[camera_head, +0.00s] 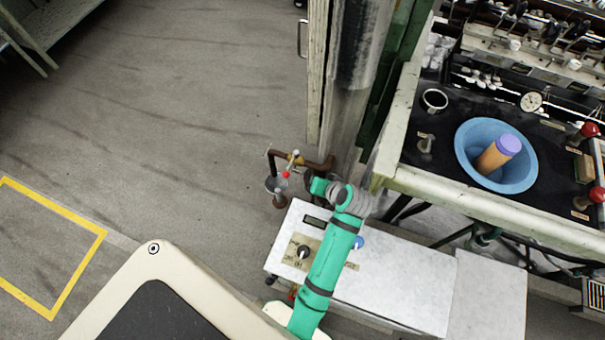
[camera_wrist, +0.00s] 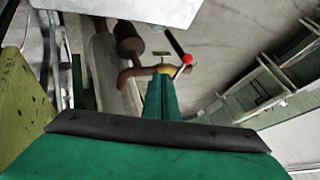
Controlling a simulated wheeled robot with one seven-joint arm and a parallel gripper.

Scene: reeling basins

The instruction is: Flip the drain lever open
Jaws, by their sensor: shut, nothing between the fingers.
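The drain lever, with a red ball knob (camera_head: 285,175), is at a brass valve (camera_head: 296,160) on a rusty brown pipe (camera_head: 272,158), left of the post. In the wrist view the red knob (camera_wrist: 187,60) is just right of the fingertips, with the brass valve (camera_wrist: 169,69) behind them. My gripper (camera_head: 309,180) is right of the knob in the head view. In the wrist view my gripper (camera_wrist: 163,78) has its green fingers together and empty. The fingers partly cover the valve, and I cannot tell whether they touch the lever.
A white control box (camera_head: 400,280) lies under my arm, with a black knob (camera_head: 304,252) and a blue button (camera_head: 358,243). A post (camera_head: 345,100) stands close behind the pipe. The basin bench (camera_head: 480,205) is at right.

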